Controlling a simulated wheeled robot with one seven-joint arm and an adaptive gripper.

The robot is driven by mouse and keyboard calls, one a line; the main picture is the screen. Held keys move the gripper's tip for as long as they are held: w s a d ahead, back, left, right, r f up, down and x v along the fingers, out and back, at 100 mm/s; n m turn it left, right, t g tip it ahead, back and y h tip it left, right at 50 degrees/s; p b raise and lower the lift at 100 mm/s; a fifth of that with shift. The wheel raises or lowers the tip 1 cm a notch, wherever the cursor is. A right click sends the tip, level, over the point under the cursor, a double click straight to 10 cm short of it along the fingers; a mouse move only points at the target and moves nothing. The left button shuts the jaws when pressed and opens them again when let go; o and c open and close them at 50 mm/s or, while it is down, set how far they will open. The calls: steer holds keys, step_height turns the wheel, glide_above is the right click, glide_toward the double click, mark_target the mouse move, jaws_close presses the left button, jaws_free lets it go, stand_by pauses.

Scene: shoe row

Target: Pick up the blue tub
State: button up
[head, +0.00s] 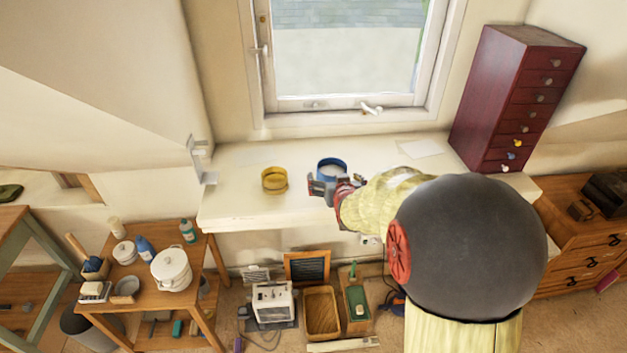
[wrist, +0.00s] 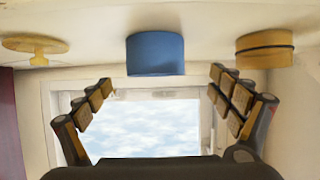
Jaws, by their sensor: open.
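The blue tub (head: 331,176) stands upright on the white counter below the window, with something pale inside. My gripper (head: 320,190) is on its near side and covers part of its lower front in the head view. The wrist view appears upside down; there the blue tub (wrist: 155,55) lies ahead, centred between the spread fingers of my gripper (wrist: 160,86). The fingers are open and empty, and the tub looks just beyond their tips. I cannot tell the exact gap.
A yellow tub (head: 274,180) stands left of the blue one. A yellowish stemmed thing (wrist: 35,47) stands on its other side. A dark red drawer cabinet (head: 515,95) and a paper sheet (head: 425,148) are at the counter's right.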

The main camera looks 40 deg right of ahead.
mark_target(329, 167)
steer(key=shift+w+d+f+h, duration=0.15)
steer(key=shift+d+f+h, duration=0.15)
steer(key=shift+d+f, duration=0.25)
steer(key=shift+b+x, duration=0.6)
steer(key=shift+x, duration=3.15)
steer(key=shift+w, duration=0.1)
steer(key=shift+c, duration=0.3)
steer(key=shift+r, duration=0.1)
steer(key=c, duration=1.4)
